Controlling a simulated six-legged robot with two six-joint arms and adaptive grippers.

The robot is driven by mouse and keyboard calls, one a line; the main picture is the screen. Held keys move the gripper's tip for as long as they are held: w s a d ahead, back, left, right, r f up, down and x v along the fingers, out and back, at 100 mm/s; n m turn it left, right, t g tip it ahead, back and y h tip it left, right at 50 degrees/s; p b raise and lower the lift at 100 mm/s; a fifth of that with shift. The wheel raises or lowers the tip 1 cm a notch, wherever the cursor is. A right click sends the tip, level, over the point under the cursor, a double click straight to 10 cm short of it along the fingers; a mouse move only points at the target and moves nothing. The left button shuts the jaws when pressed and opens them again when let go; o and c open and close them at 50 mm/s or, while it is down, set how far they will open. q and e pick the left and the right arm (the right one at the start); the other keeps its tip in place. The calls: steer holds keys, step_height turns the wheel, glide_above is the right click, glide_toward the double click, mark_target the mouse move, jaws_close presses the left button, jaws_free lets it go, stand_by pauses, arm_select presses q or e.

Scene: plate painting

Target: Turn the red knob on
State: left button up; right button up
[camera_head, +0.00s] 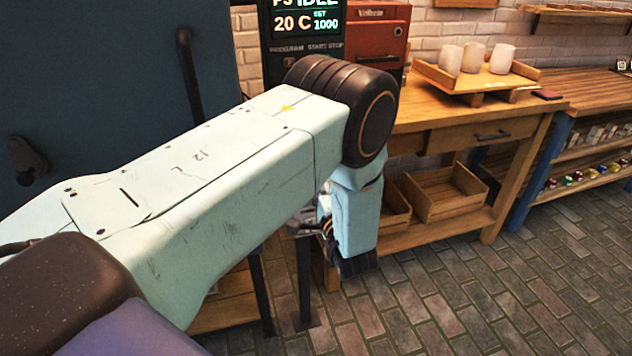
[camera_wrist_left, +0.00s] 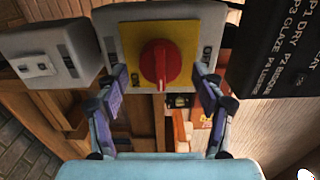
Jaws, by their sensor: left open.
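The red knob (camera_wrist_left: 160,65) sits on a yellow plate (camera_wrist_left: 187,36) on a grey switch box (camera_wrist_left: 112,22) in the left wrist view. A pale pointer mark shows on the knob, pointing down in the picture. In the head view my left arm hides the knob, and the gripper's fingertips are not clear. My right gripper is in neither view.
A grey box with switches (camera_wrist_left: 42,60) is left of the knob, and a black panel (camera_wrist_left: 280,50) is right. In the head view, a display panel (camera_head: 305,22) stands behind my arm. A wooden workbench (camera_head: 425,112) holds a tray (camera_head: 440,75) with white cups (camera_head: 474,58).

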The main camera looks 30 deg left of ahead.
arm_select(q)
steer(key=v, duration=0.6)
steer(key=shift+s+d, duration=0.2)
steer(key=shift+d, duration=0.05)
steer(key=shift+r, duration=0.1)
steer(key=s+d+f+n+g+h, duration=0.2)
steer(key=s+f+n+h, duration=0.15)
steer(key=f, duration=0.35)
steer(key=s+d+f+n+g+h, duration=0.1)
steer(key=s+d+f+n+h, duration=0.1)
steer(key=s+f+h, duration=0.4)
steer(key=s+d+f+n+g+h, duration=0.1)
steer(key=s+g, duration=0.3)
steer(key=s, duration=0.9)
steer(key=s+d+f+n+g+h, duration=0.1)
steer(key=s+f+n+g+h, duration=0.1)
steer(key=s, duration=1.1)
step_height(320, 180, down, 2)
steer(key=g+h, duration=0.1)
steer(key=g, duration=0.1)
steer(key=shift+d+g, duration=0.3)
steer(key=shift+d, duration=0.1)
